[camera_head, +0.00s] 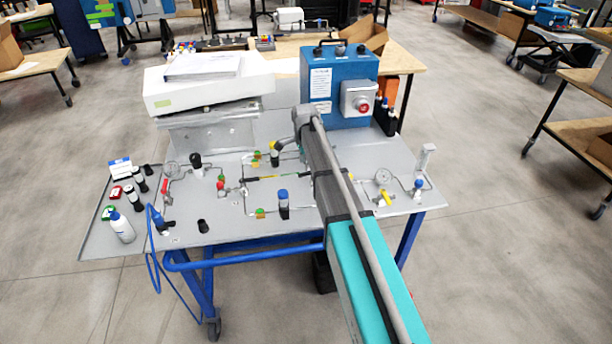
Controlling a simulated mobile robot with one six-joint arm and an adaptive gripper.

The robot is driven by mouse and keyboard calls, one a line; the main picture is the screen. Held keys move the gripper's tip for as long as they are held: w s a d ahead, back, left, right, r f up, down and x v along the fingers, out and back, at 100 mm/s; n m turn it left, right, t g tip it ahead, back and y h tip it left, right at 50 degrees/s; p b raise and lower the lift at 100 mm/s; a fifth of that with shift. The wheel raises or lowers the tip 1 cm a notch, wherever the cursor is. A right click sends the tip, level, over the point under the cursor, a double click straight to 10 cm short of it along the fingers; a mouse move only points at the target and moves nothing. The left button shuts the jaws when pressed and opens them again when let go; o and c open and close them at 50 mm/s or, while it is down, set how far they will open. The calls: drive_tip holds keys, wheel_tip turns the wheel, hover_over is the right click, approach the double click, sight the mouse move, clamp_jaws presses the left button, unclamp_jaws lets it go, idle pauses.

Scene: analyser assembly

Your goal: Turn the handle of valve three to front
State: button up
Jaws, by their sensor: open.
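The grey panel (330,222) of the analyser assembly carries several small valves joined by thin tubing. No number is readable, so I cannot tell which is valve three. Small coloured fittings show red at the left (221,184), yellow near the centre (273,147), yellow at the right (386,198) and blue at the far right (418,184). My arm reaches from the lower right over the panel, its far end in front of the blue box. My gripper cannot be made out; the arm hides the panel behind it.
A blue box (345,70) with a red button stands at the back, beside a white instrument (210,85). A white bottle (121,227) and dark-capped vials (133,198) stand at the left. A blue hose (152,265) hangs over the front edge.

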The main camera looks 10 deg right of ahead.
sight(305, 174)
drive_tip(key=shift+f+b, duration=1.75)
drive_tip(key=shift+f, duration=0.3)
